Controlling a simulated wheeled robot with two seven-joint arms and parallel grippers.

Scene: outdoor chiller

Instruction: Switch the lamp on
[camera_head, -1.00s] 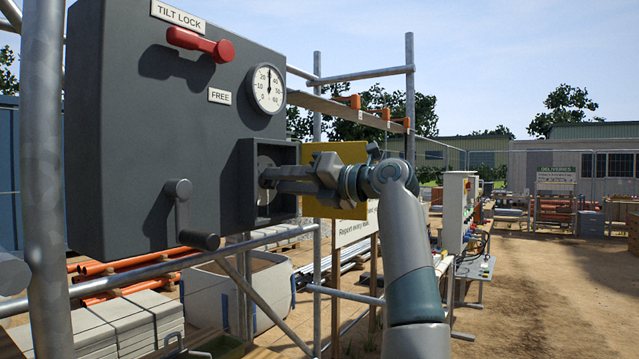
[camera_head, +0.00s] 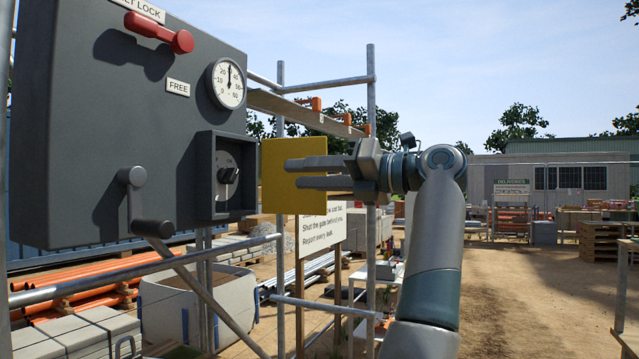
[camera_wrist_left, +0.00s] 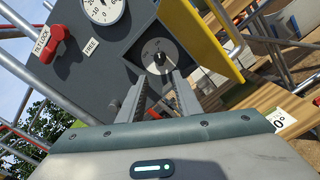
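In the left wrist view the knob (camera_wrist_left: 159,58) shows just beyond the parted fingertips. I cannot make out a lamp. My right gripper is not in view.
The cabinet also carries a red tilt lock handle (camera_head: 160,32), a round gauge (camera_head: 228,83) and a dark crank (camera_head: 140,200). The yellow plate (camera_head: 270,200) stands right beside the box. Scaffold tubes (camera_head: 372,100) rise behind. Open dirt ground (camera_head: 540,290) lies right.

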